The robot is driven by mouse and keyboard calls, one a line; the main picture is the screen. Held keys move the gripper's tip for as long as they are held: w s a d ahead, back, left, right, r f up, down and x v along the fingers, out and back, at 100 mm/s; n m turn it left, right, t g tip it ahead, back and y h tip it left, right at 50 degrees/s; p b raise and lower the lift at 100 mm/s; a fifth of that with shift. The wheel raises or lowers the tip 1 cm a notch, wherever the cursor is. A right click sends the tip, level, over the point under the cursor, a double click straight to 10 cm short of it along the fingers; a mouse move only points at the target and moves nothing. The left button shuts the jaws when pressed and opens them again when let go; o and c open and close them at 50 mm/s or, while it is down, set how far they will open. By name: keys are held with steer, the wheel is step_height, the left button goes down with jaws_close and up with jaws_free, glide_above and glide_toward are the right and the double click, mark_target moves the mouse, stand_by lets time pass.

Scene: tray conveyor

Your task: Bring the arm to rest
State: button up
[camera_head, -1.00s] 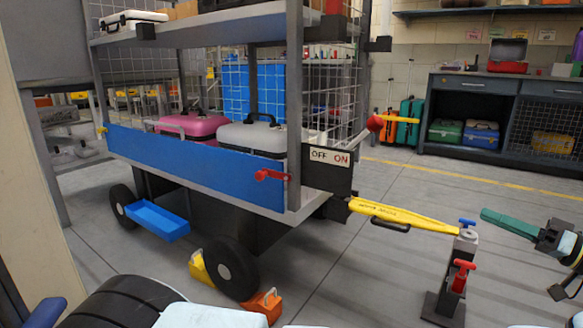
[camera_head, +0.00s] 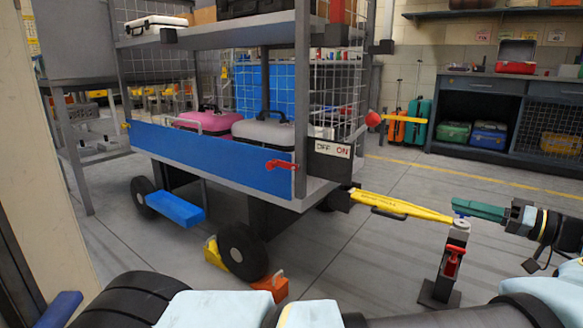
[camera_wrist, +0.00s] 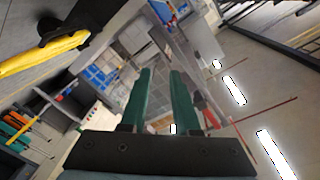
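My gripper (camera_head: 456,206) is at the right of the head view, with green fingers pointing left. Its tips overlap the top of the grey post (camera_head: 447,262) in the picture; whether they touch it I cannot tell. The wrist view shows the two green fingers of my gripper (camera_wrist: 162,72) apart, with nothing between them. My arm reaches in from the right edge.
A cart with a blue side panel (camera_head: 205,158) stands at centre left. Its yellow tow bar (camera_head: 402,205) reaches toward the post. Yellow (camera_head: 215,252) and orange (camera_head: 272,287) chocks sit by its wheel. Open floor lies beyond the bar.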

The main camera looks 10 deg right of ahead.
steer(key=w+a+f+g+p, duration=0.1)
steer(key=w+a+g, duration=0.3)
steer(key=w+a, duration=0.6)
steer(key=w+a+f+g+p, duration=0.1)
steer(key=w+a+g, duration=0.5)
steer(key=a, duration=0.6)
steer(key=s+a+g+h+p, duration=0.15)
steer(key=a+h, duration=0.25)
steer(key=a, duration=0.7)
steer(key=s+a+g+h+p, duration=0.1)
steer(key=a+g+h+p, duration=0.2)
steer(key=a, duration=0.7)
steer(key=s+a+r+t+h+p, duration=0.25)
steer(key=s+a+r+h, duration=0.25)
steer(key=s+a, duration=0.5)
step_height(320, 180, up, 38)
steer(key=s+d+m+p, duration=0.1)
steer(key=s+p, duration=0.1)
steer(key=p, duration=3.5)
steer(key=shift+d+r+t, duration=0.15)
steer(key=shift+d+t, duration=0.15)
steer(key=shift+d, duration=0.1)
